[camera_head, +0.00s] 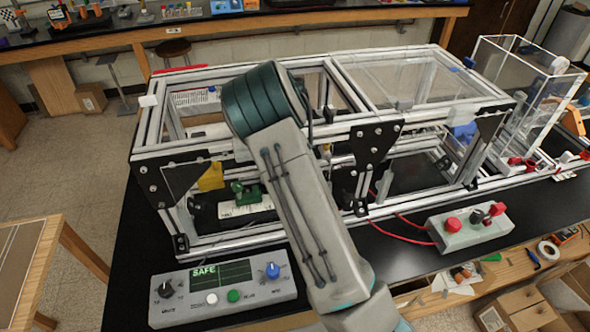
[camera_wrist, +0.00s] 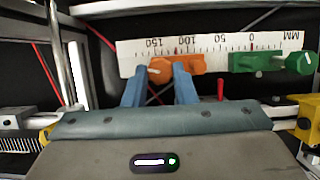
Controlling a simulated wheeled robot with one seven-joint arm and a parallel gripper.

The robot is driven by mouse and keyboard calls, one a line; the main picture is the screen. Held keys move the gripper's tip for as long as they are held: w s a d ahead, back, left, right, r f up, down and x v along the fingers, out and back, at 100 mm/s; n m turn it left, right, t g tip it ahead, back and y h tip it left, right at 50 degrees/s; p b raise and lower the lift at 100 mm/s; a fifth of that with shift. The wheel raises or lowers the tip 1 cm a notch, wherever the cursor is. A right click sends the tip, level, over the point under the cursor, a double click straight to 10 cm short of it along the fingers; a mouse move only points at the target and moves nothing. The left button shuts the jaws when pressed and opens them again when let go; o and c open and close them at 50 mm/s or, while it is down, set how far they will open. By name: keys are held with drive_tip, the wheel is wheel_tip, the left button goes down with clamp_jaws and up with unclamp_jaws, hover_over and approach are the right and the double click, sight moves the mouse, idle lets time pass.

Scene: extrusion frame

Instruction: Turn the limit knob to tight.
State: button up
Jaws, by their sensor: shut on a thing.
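A grey control box (camera_head: 225,296) sits at the front left of the black bench. It has a black knob (camera_head: 165,290) at left and a blue knob (camera_head: 272,271) at right, with a green screen reading SAFE. Their small labels are too blurred to tell which is the limit knob. In the wrist view, the blue fingers of my gripper (camera_wrist: 160,78) are shut on the orange stop's knob (camera_wrist: 160,70), in front of a white MM ruler (camera_wrist: 215,42). A green stop (camera_wrist: 270,62) sits near the ruler's zero. My arm hides the gripper in the head view.
An aluminium extrusion frame (camera_head: 228,241) with clear panels surrounds the ruler. A second grey box (camera_head: 470,232) with red knobs stands at right, with red cables. A yellow block (camera_wrist: 310,118) is near the gripper's right side.

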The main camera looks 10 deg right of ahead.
drive_tip(key=m, duration=0.2)
drive_tip(key=m+y+b, duration=0.1)
drive_tip(key=m, duration=0.1)
drive_tip(key=m+y, duration=0.1)
drive_tip(key=shift+s+d+m, duration=0.1)
drive_tip(key=shift+d+m, duration=0.15)
drive_tip(key=shift+m, duration=0.15)
idle(0.4)
drive_tip(key=o, duration=1)
drive_tip(key=shift+t, duration=0.3)
drive_tip(key=b+v, duration=0.2)
drive_tip(key=v, duration=1.1)
drive_tip(key=shift+d+r, duration=0.2)
drive_tip(key=shift+r, duration=0.1)
